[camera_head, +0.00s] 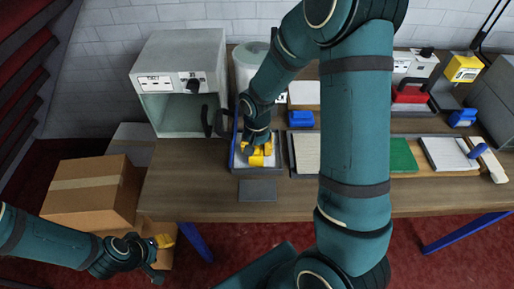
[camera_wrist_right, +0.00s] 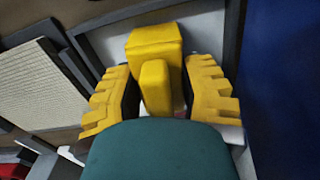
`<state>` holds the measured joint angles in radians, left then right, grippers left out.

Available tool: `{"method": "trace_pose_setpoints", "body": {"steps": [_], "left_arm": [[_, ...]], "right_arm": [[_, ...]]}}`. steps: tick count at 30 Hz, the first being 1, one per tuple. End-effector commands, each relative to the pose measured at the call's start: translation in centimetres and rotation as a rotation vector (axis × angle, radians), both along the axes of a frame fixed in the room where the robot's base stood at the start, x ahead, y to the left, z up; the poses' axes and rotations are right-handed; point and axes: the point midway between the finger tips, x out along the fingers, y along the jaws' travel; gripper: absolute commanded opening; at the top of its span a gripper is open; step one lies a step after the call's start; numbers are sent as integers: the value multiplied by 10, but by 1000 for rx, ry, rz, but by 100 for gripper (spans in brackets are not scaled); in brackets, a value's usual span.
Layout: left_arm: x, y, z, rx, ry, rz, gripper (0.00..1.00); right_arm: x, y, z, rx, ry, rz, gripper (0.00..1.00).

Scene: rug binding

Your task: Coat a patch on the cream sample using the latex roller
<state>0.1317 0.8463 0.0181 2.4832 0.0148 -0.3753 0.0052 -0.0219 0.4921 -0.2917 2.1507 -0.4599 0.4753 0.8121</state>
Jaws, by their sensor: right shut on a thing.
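My right gripper (camera_head: 258,158) reaches down over a shallow dark-rimmed tray (camera_head: 236,164). In the right wrist view its yellow fingers (camera_wrist_right: 158,95) are shut on a yellow tool (camera_wrist_right: 154,42), seemingly the latex roller, with a block and a narrower upright part. The tool's lower end is hidden. The cream sample (camera_head: 307,158) lies in a dark frame just right of the tray, partly hidden by my right arm. Its woven surface also shows in the right wrist view (camera_wrist_right: 38,85). My left gripper (camera_head: 158,256) hangs at lower left, away from the table; its finger opening is unclear.
A grey open-fronted cabinet (camera_head: 180,60) stands behind left of the tray. A dark mat (camera_head: 258,191) lies in front. A green panel (camera_head: 402,155) and a pale panel (camera_head: 447,154) lie to the right. Cardboard boxes (camera_head: 90,190) stand left of the table.

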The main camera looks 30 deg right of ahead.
Motion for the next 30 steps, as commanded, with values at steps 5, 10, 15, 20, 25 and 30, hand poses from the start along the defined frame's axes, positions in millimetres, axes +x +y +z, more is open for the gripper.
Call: {"method": "trace_pose_setpoints", "body": {"steps": [5, 10, 15, 20, 25, 30], "left_arm": [[0, 0, 0, 0, 0, 0, 48], [0, 0, 1, 0, 0, 0, 48], [0, 0, 9, 0, 0, 0, 48], [0, 0, 17, 0, 0, 0, 48], [0, 0, 26, 0, 0, 0, 48], [0, 0, 34, 0, 0, 0, 48]], "right_arm": [[-1, 0, -1, 0, 4, 0, 8], [-1, 0, 0, 0, 4, 0, 8], [-1, 0, 11, 0, 2, 0, 8], [0, 0, 24, 0, 1, 0, 8], [0, 0, 36, 0, 0, 1, 8], [0, 0, 48, 0, 0, 0, 8]]}}
